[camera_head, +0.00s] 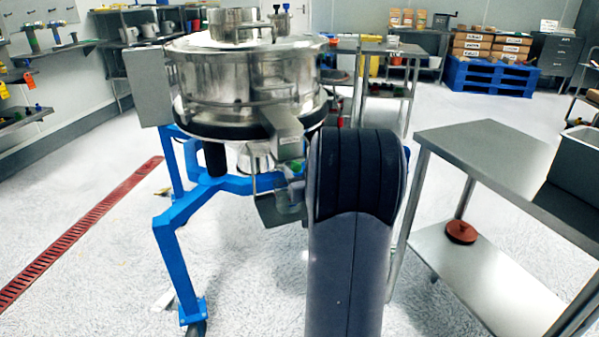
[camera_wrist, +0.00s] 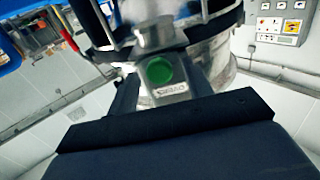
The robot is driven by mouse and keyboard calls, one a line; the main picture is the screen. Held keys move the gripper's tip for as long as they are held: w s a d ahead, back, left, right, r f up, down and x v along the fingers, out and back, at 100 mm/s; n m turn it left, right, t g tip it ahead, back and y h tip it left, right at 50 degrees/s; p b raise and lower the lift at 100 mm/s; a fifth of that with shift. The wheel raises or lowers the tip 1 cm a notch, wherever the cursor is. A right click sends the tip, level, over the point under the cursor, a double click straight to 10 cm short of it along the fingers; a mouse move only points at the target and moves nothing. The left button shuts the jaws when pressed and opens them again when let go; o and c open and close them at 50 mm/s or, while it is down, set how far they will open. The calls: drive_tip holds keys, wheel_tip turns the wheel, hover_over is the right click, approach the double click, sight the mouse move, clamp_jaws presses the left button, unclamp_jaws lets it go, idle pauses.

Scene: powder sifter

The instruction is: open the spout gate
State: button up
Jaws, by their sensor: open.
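The powder sifter (camera_head: 245,85) is a round steel drum on a blue frame. Its grey spout (camera_head: 281,122) slopes down toward me and carries a small label. In the wrist view a round green knob (camera_wrist: 160,71) sits on the spout's grey end, above a label reading OVERS (camera_wrist: 171,90). My gripper (camera_wrist: 160,88) is open, with a dark finger on each side of the spout end. I cannot tell whether either finger touches it. The gate itself is not clearly seen. My arm hides most of the gripper in the head view.
A steel table (camera_head: 485,150) stands close on the right, with a reddish-brown round object (camera_head: 461,232) on its lower shelf. The blue frame (camera_head: 173,215) has legs below the drum. A grey control panel (camera_wrist: 277,28) shows in the wrist view.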

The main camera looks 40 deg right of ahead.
drive_tip(key=shift+c, duration=0.5)
clamp_jaws()
drive_tip(key=v, duration=0.5)
drive_tip(key=shift+s, duration=0.15)
drive_tip(key=shift+o, duration=0.5)
unclamp_jaws()
drive_tip(key=p+v, duration=0.1)
drive_tip(key=v, duration=0.9)
drive_tip(key=shift+s+a, duration=0.25)
drive_tip(key=shift+s, duration=0.1)
